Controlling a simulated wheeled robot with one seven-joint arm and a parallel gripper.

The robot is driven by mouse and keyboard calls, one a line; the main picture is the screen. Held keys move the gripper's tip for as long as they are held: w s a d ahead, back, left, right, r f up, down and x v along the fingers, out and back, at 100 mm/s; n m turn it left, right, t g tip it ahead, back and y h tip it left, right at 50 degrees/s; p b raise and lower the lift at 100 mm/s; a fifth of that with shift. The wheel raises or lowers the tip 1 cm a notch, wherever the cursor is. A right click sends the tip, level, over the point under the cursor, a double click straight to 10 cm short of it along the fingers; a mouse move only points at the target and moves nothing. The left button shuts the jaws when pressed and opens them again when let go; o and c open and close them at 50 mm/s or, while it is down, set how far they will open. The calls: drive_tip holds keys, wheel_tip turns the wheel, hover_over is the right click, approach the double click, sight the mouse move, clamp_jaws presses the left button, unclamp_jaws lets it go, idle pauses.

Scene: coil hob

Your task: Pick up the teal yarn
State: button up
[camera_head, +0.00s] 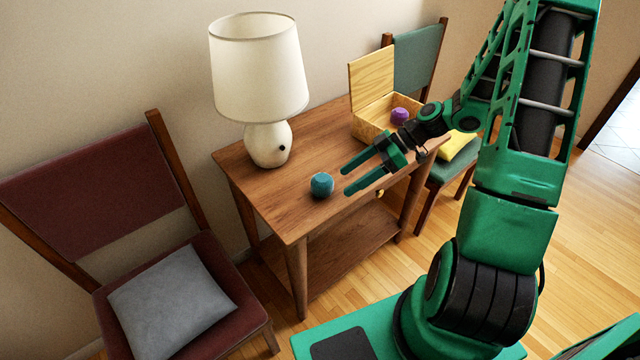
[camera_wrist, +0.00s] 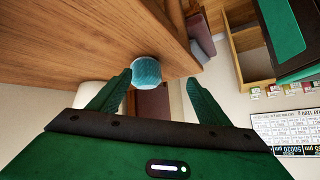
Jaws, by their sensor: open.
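The teal yarn (camera_head: 322,185) is a small ball on the wooden side table (camera_head: 262,182), near its front left edge. My gripper (camera_head: 344,182) is open and empty, just to the right of the yarn, with its green fingers pointing toward it. In the wrist view the yarn (camera_wrist: 146,71) shows beyond the fingertips, nearer the left finger than the right. The open gripper (camera_wrist: 160,78) is apart from the yarn or nearly so; the exact gap is hard to tell.
A white lamp (camera_head: 268,144) stands at the table's back. An open wooden box (camera_head: 370,128) with a purple ball (camera_head: 400,115) is at the right end. A red chair (camera_head: 215,270) with a grey cushion (camera_head: 170,301) stands left; a teal-backed chair (camera_head: 416,60) stands behind right.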

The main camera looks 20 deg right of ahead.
sight(310, 193)
drive_tip(key=w, duration=0.1)
drive_tip(key=w+n+t+y, duration=0.1)
drive_tip(key=w+a+y, duration=0.1)
drive_tip(key=shift+f+n+t, duration=0.3)
drive_tip(key=shift+f+n, duration=0.05)
drive_tip(key=shift+n, duration=0.05)
drive_tip(key=x, duration=1)
drive_tip(key=shift+a, duration=0.5)
drive_tip(key=c, duration=1.1)
